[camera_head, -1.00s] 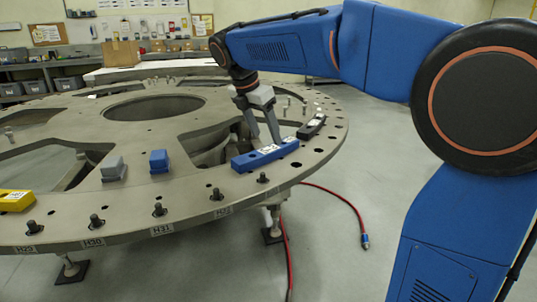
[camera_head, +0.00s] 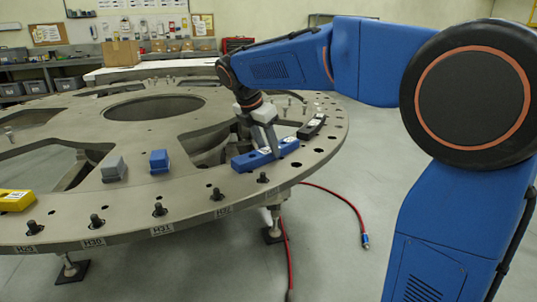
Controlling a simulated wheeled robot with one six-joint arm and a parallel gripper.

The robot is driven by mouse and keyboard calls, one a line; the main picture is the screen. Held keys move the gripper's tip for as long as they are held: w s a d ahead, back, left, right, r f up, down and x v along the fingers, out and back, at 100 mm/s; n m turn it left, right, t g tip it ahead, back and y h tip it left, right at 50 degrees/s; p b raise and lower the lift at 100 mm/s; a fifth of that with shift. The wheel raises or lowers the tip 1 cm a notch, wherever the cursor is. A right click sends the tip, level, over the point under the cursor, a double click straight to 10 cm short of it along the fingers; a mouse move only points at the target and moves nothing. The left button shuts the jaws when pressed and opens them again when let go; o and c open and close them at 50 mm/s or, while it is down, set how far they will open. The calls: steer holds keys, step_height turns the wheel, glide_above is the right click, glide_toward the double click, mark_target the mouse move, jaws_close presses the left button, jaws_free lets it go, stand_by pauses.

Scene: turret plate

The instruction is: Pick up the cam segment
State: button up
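A blue cam segment (camera_head: 250,161), a long low bar with a white label, lies on the rim of the round grey turret plate (camera_head: 200,192). My gripper (camera_head: 267,149) points down at the segment's right part, its fingertips at the bar. I cannot tell whether the fingers press on it. A black segment (camera_head: 311,127) lies just to the right on the rim. A yellow segment (camera_head: 14,201) lies at the far left. The blue segment rests on the plate.
A grey block (camera_head: 113,170) and a small blue block (camera_head: 159,161) stand left of the gripper. Several dark pins (camera_head: 159,209) stand along the front rim, with holes between them. A red hose (camera_head: 338,196) lies on the floor. Workbenches stand at the back.

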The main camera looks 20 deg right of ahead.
mark_target(267, 150)
steer(key=shift+c, duration=1.3)
step_height(267, 150, up, 10)
